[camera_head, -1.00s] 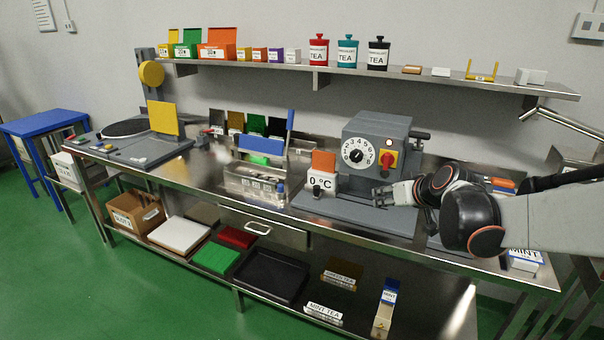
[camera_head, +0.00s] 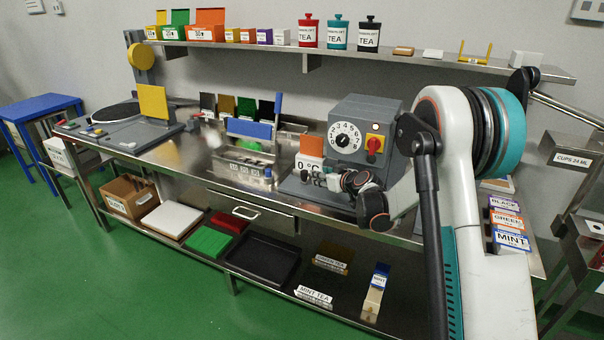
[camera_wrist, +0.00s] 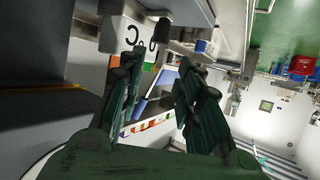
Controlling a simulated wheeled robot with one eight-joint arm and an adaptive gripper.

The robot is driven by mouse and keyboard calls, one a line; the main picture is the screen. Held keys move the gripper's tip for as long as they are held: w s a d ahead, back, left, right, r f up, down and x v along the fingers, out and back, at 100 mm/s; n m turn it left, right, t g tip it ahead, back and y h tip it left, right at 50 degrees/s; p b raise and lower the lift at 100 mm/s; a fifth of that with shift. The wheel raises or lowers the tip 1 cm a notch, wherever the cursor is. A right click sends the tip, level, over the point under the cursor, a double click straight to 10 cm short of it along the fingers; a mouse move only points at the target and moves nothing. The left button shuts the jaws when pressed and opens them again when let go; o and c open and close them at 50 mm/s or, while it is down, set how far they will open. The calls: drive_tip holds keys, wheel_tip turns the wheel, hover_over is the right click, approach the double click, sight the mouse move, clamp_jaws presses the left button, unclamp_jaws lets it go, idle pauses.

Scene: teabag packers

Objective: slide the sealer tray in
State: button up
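The sealer (camera_head: 348,138) is a grey box with a white dial, a red-and-yellow knob and a lit button, standing on the steel bench. A flat grey plate (camera_head: 296,189) extends at its front left; I cannot tell whether this is the tray or the fixed base. My gripper (camera_head: 318,178) is low at the sealer's front, beside the white 0 °C sign (camera_head: 305,166), and covers part of the plate. In the wrist view, my gripper (camera_wrist: 158,62) has its fingers apart with nothing held. The sign (camera_wrist: 140,35) shows sideways just beyond the fingertips.
A rack with a blue lever (camera_head: 250,129) stands left of the sealer. A scale-like station with a yellow panel (camera_head: 153,103) is further left. Canisters and boxes line the shelf (camera_head: 390,59) above. Labelled tea boxes (camera_head: 508,222) sit at the bench's right end.

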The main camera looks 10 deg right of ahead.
sight(305, 172)
drive_tip(key=b+x, duration=0.2)
drive_tip(key=x, duration=1)
drive_tip(key=shift+w+f+b, duration=0.15)
drive_tip(key=shift+f+b, duration=0.05)
drive_tip(key=shift+b, duration=0.15)
clamp_jaws()
